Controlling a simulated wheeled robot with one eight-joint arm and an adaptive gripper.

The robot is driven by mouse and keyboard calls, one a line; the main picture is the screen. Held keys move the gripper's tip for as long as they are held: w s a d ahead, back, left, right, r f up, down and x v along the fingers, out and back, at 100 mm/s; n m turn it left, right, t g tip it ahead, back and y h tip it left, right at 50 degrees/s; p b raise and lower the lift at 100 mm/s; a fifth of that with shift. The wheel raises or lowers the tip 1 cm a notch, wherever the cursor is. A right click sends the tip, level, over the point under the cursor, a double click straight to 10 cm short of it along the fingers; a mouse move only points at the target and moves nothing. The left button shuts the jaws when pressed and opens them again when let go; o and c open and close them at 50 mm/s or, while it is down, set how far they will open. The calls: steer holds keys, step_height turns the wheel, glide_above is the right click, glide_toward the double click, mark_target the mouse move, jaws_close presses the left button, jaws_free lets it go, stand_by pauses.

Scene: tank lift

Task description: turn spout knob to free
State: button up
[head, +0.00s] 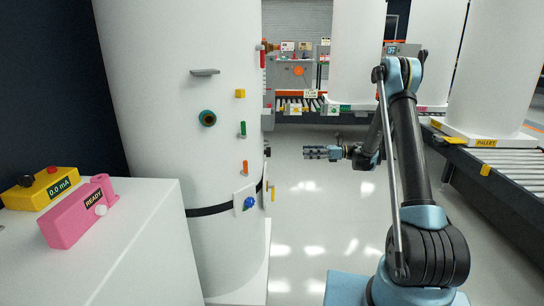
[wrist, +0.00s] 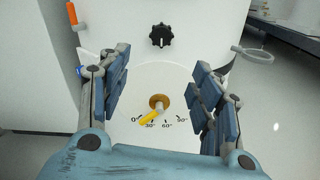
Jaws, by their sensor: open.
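The white tank (head: 160,110) stands left of my gripper. In the wrist view a black lobed knob (wrist: 161,36) with a pale mark sits on the tank; no "free" label is readable by it, and I cannot tell if it is the spout knob. Below it a yellow lever (wrist: 149,116) on a brass hub points down-left over a scale with 0, 30° and 60°. The lever also shows at the tank's edge in the head view (head: 272,193). My gripper (head: 308,153) is open and empty, pointing at the tank; its fingers (wrist: 158,92) frame the lever in the picture, apart from it.
An orange handle (wrist: 72,13) is at upper left and a grey ring (wrist: 252,50) at right in the wrist view. A blue knob (head: 249,203) is on the tank. A pink READY box (head: 80,212) stands on a cabinet. Floor right of the tank is clear.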

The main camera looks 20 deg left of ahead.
steer(key=f, duration=0.1)
glide_toward(268, 152)
steer(key=a+f, duration=0.1)
steer(key=a, duration=0.7)
steer(key=shift+a+f, duration=0.25)
steer(key=shift+f, duration=0.15)
steer(key=shift+c, duration=0.4)
steer(key=c, duration=1)
